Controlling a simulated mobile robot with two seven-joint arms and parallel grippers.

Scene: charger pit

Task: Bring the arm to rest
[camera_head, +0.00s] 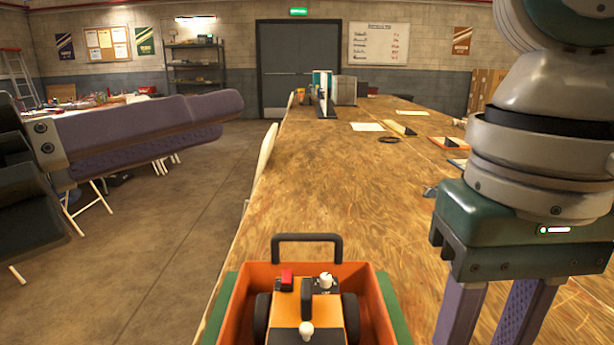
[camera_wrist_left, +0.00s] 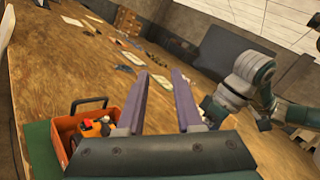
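My left gripper (camera_head: 230,120) reaches in from the left edge of the head view, raised over the floor beside the table. Its purple fingers are apart with nothing between them; the left wrist view (camera_wrist_left: 160,75) shows the same empty gap. My right arm comes down at the right of the head view. Its gripper (camera_head: 495,325) points down over the table, fingers apart, with bare wood between them and the tips cut off by the frame. In the left wrist view, part of my right arm (camera_wrist_left: 245,80) shows at the right.
An orange box (camera_head: 238,310) holding an orange-and-black wheeled device (camera_head: 305,325) sits in front. Floor (camera_head: 165,225) is clear left of the table; a cluttered table stands beyond.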

